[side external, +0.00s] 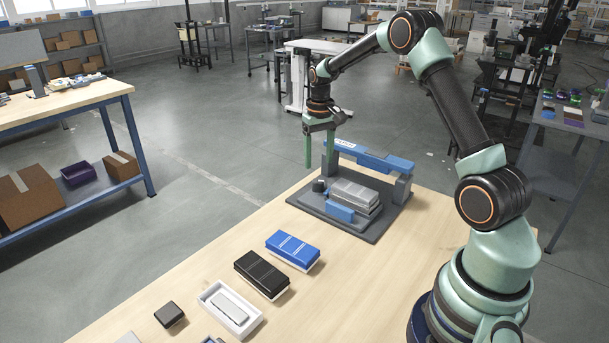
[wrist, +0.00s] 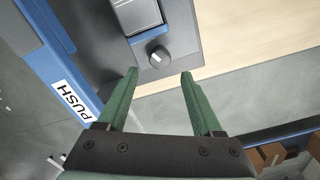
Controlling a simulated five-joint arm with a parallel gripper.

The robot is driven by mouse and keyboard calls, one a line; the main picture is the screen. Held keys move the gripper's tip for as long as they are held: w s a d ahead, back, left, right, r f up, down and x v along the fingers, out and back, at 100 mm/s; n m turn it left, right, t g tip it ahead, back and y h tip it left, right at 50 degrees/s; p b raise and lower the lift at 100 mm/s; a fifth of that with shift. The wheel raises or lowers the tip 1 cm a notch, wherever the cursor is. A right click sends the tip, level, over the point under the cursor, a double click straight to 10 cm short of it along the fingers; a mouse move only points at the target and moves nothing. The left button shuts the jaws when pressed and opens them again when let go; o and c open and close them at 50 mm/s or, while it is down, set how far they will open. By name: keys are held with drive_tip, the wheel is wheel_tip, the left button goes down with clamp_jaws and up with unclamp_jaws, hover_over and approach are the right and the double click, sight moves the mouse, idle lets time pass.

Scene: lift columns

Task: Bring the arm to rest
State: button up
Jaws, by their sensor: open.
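My gripper (side external: 319,150) hangs from my arm with its two green fingers pointing down, at the far left edge of a grey fixture (side external: 370,233) on the table. The fingers are apart with nothing between them. In the wrist view my gripper (wrist: 160,74) shows both green fingers spread, with a dark round knob (wrist: 159,57) just beyond the tips. The fixture carries a blue bar (side external: 372,156) and a stack of grey plates (side external: 355,196). In the wrist view the blue bar (wrist: 52,62) bears a label reading PUSH (wrist: 72,101).
On the wooden table (side external: 215,268), a blue box (side external: 292,248), a black box (side external: 261,273), a white tray (side external: 209,294) with a grey piece in it, and a small black block (side external: 169,314) lie in a row before the fixture. A workbench (side external: 60,108) stands apart on the left.

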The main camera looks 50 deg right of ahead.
sight(318, 180)
drive_tip(key=n, duration=0.2)
drive_tip(key=r+n, duration=0.1)
drive_tip(key=n, duration=0.4)
drive_tip(key=shift+r+n, duration=0.25)
drive_tip(key=shift+n, duration=0.05)
drive_tip(key=shift+f, duration=4.35)
drive_tip(key=c, duration=0.9)
